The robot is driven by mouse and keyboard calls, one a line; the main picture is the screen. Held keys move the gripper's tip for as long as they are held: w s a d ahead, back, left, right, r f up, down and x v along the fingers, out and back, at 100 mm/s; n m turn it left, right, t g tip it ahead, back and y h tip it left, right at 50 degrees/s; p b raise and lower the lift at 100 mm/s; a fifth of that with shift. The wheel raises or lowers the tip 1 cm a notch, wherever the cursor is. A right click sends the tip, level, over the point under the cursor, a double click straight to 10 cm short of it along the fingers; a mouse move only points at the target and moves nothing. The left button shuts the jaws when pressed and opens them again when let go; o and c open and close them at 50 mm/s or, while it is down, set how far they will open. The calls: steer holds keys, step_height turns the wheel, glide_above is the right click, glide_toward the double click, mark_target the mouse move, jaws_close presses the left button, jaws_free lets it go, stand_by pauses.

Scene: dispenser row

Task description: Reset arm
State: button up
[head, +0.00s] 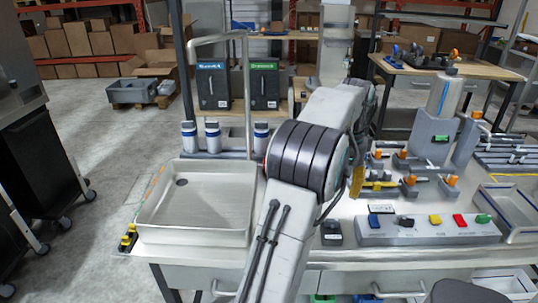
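My arm (292,190) rises from the bottom middle of the head view over the workbench (225,258) and bends at a large dark-banded joint. Its far end folds down behind that joint. Dark parts that look like my gripper (360,135) show only in part along the right side of the arm, above the bench. The fingertips are not clear, so I cannot tell if they are open or hold anything. A small yellow-orange piece (357,181) shows just below these parts; I cannot tell what it belongs to.
A sink-like tray (190,243) stands left of my arm, with several bottles (212,137) behind it. Right of the arm are a button panel (428,232), orange-tipped fixtures (408,187) and a grey dispenser stand (437,140). Two dark bins (213,88) stand behind.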

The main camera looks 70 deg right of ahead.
stand_by(0.4)
steer(key=n, duration=0.9)
glide_above(333, 221)
step_height(333, 221, down, 6)
steer(key=shift+d+r, duration=0.1)
steer(key=shift+n, duration=0.9)
steer(key=a, duration=0.1)
steer(key=a+f, duration=0.2)
steer(key=shift+w+a+f, duration=0.1)
steer(key=shift+w+a, duration=0.15)
steer(key=shift+a, duration=0.1)
steer(key=w+a, duration=0.1)
steer(key=a+n, duration=0.1)
steer(key=shift+w+a+f, duration=0.2)
steer(key=shift+w+a, duration=0.15)
steer(key=w+a+r+n+t, duration=0.1)
steer(key=w+a+n, duration=0.5)
steer(key=a, duration=0.6)
steer(key=w+a+r+n+t, duration=0.1)
steer(key=w+a+r+n, duration=0.2)
steer(key=a, duration=1)
steer(key=w+a+r+n+t, duration=0.1)
steer(key=w+a+r+n, duration=0.1)
steer(key=w+a+n, duration=0.7)
steer(key=a+n, duration=0.2)
steer(key=a, duration=0.2)
steer(key=shift+w+a+t, duration=0.25)
steer(key=shift+w+t, duration=0.05)
